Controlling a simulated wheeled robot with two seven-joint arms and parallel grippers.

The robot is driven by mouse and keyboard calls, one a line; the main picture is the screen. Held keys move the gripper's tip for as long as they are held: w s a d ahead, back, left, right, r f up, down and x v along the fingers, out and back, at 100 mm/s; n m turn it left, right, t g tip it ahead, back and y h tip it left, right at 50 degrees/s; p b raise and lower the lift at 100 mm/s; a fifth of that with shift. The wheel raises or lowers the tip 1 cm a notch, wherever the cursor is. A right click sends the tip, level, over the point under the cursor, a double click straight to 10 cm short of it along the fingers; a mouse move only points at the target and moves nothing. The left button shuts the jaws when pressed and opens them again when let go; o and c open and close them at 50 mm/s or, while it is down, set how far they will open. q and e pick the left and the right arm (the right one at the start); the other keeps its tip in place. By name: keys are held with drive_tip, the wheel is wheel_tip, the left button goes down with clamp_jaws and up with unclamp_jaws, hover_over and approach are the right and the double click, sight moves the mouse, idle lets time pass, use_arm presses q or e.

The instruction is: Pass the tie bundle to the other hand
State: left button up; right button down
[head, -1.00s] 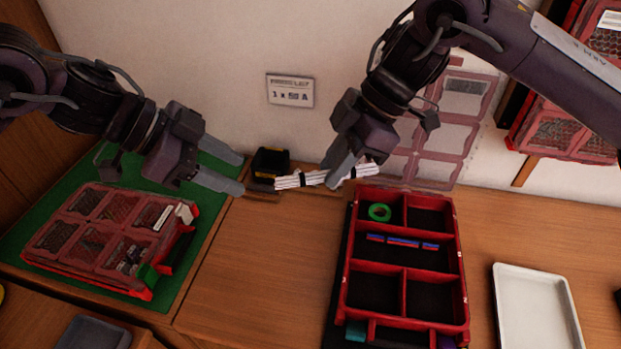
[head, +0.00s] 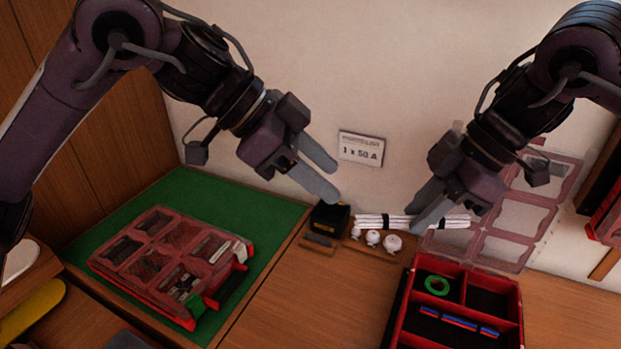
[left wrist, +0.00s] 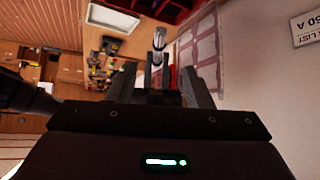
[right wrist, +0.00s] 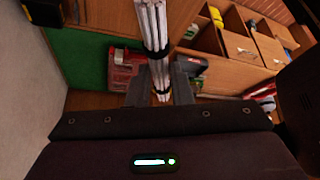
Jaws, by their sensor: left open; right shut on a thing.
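The tie bundle (head: 384,221) is a sheaf of white strips with dark bands, held level in the air near the wall. My right gripper (head: 425,218) is shut on it, with bundle showing on both sides of the fingers. In the right wrist view the bundle (right wrist: 153,27) stands between the fingers (right wrist: 160,82). My left gripper (head: 328,182) is open and empty, to the left of the bundle's free end and a little higher in the picture, apart from it. In the left wrist view the bundle (left wrist: 159,40) shows beyond the open fingers (left wrist: 158,80).
A red compartment box (head: 461,270) with a raised clear lid stands below the right gripper. A closed red case (head: 165,262) lies on the green mat (head: 230,200). A black box (head: 329,217) and white round pieces (head: 392,243) sit by the wall. The wood bench between is clear.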

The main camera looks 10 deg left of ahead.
sight(372, 215)
use_arm(q)
drive_tip(key=x, duration=1)
drive_tip(key=shift+d+f, duration=0.25)
drive_tip(key=shift+f, duration=0.1)
drive_tip(key=c, duration=0.9)
clamp_jaws()
use_arm(e)
drive_tip(key=c, duration=1.2)
unclamp_jaws()
drive_tip(key=shift+r, duration=0.1)
